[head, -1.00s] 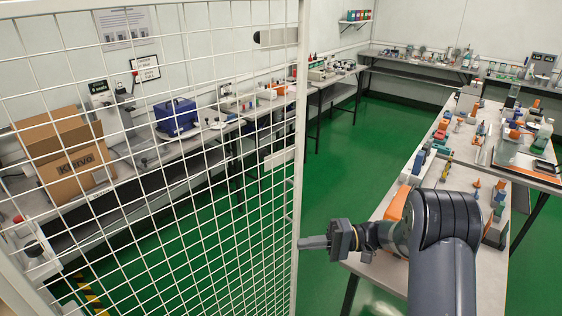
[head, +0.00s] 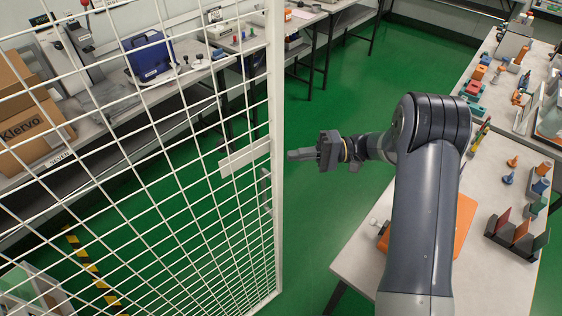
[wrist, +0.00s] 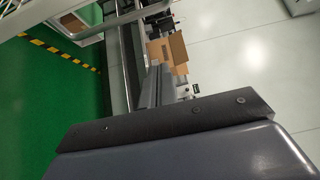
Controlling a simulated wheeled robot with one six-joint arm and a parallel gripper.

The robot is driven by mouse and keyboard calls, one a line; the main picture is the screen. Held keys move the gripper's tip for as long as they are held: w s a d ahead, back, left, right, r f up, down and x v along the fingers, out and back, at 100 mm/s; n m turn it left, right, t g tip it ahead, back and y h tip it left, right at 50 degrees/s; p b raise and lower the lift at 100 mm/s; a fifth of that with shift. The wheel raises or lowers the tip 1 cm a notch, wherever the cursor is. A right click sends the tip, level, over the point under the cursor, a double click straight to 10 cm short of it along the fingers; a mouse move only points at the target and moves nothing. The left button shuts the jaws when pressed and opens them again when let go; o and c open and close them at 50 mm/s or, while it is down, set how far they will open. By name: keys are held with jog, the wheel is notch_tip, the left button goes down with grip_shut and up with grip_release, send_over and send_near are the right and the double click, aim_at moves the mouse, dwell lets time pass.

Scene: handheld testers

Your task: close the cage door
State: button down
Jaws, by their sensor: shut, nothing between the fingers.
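The cage door (head: 274,220) is a white wire-mesh panel with a white frame post, filling the left of the head view. A pale plate (head: 245,157) sits on it near the post, and a small metal handle (head: 266,188) is just below. My gripper (head: 290,155) is shut and empty, pointing left just right of the post at about the plate's height. I cannot tell whether it touches the post. In the wrist view my shut fingers (wrist: 156,86) point away from the camera; the handle cannot be made out there.
A workbench (head: 480,262) with an orange mat and small parts stands right, under my arm. Behind the mesh, a bench holds a cardboard box (head: 25,128) and a blue device (head: 148,57). Green floor (head: 325,215) is clear between door and workbench. Yellow-black tape (head: 85,260) marks the floor left.

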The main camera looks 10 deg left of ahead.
jog(key=s+a+p, duration=0.3)
jog(key=s+a, duration=0.2)
jog(key=s, duration=0.1)
jog(key=shift+s+a+p, duration=0.3)
jog(key=shift+a+p, duration=0.05)
jog(key=shift+a, duration=0.05)
